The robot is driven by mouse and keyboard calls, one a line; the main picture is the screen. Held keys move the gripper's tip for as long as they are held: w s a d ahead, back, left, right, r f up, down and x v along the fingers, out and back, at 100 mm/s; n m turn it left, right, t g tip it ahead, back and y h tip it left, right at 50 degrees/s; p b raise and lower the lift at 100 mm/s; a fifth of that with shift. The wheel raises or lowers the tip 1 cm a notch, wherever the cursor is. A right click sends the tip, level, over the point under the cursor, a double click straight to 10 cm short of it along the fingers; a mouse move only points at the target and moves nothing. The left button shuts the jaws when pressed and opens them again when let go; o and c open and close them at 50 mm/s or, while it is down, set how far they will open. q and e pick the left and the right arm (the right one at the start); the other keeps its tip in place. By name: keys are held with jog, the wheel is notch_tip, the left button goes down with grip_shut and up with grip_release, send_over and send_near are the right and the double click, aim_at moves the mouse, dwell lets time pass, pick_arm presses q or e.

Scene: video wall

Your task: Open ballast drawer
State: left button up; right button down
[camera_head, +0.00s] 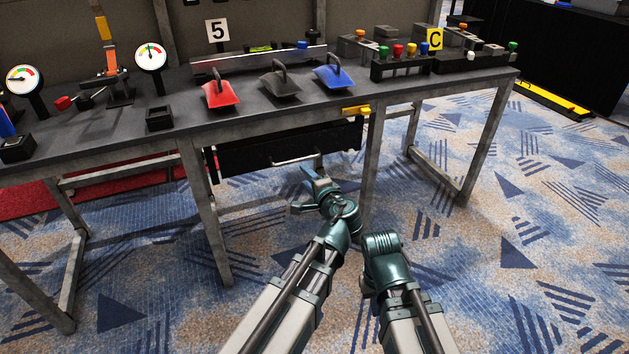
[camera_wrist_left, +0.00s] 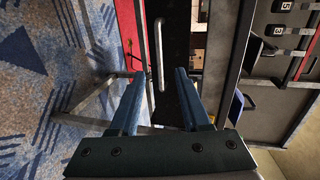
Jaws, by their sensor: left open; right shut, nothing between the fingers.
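The black drawer (camera_head: 258,158) sits under the table top, with a slim silver handle (camera_head: 295,161) across its front. The left wrist view shows the handle (camera_wrist_left: 159,55) as an upright bar on the dark front. My left gripper (camera_head: 304,190) is open and empty, below and in front of the handle's right end. In the left wrist view the handle appears between the two blue fingers (camera_wrist_left: 158,78), beyond their tips. My right arm (camera_head: 385,250) is at the lower middle, but its gripper's fingers are not visible.
Table legs (camera_head: 372,165) stand on both sides of the drawer. Red, black and blue handled weights (camera_head: 220,94) rest on the table (camera_head: 260,112). A yellow piece (camera_head: 355,110) is at its front edge. Carpet (camera_head: 500,270) is clear at right.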

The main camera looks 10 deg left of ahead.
aim_at(296, 161)
pick_arm(q)
jog(key=shift+m, duration=0.3)
jog(key=b+x, duration=0.1)
jog(key=x, duration=0.3)
jog(key=b+x, duration=0.1)
jog(key=x, duration=0.4)
jog(key=d+b+x, duration=0.1)
jog(key=x, duration=0.3)
jog(key=shift+w+a+f, duration=0.1)
jog(key=shift+w+f, duration=0.05)
jog(key=shift+w, duration=0.5)
pick_arm(e)
jog(key=f, duration=0.4)
jog(key=shift+s+d, duration=0.15)
jog(key=shift+d, duration=0.1)
pick_arm(q)
grip_shut()
